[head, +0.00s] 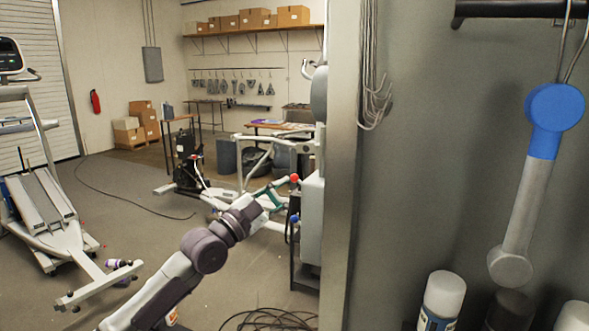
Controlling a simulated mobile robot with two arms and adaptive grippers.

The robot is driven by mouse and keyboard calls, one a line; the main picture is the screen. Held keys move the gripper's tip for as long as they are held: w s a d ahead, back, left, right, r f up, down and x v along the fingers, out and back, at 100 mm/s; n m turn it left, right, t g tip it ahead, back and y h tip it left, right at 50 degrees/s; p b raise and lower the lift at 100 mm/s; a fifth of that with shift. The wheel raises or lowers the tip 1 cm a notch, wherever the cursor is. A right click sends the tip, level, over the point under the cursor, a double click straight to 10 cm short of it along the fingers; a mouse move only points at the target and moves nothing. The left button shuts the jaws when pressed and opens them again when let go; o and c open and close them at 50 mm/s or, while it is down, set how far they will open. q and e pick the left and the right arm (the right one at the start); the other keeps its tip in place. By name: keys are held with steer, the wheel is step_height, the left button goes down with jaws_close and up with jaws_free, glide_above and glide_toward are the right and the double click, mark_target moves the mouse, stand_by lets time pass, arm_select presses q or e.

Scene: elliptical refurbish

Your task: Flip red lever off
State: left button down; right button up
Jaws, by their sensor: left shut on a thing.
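The red lever (294,178) shows as a small round red knob at the left side of a pale box (312,222), near the centre of the head view. My left gripper (286,187) reaches up to it from the lower left, with its green fingers shut on the lever at the knob. The fingers and the box hide most of the lever's shaft, so its exact angle is hard to tell. A blue knob (295,218) sits just below the red one. My right gripper is not in view.
A grey cabinet wall (341,200) stands close on the right. Beyond it hangs a blue-and-grey part (530,170) above spray cans (442,300). Exercise machines stand at the left (45,205) and behind my arm. Black cable (268,320) lies on the floor below.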

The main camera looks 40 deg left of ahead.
mark_target(294, 178)
arm_select(q)
steer(key=p+x, duration=0.1)
steer(key=x, duration=0.2)
steer(key=shift+w+r, duration=0.2)
steer(key=shift+w, duration=0.1)
steer(key=shift+w+d, duration=0.1)
steer(key=shift+w, duration=0.25)
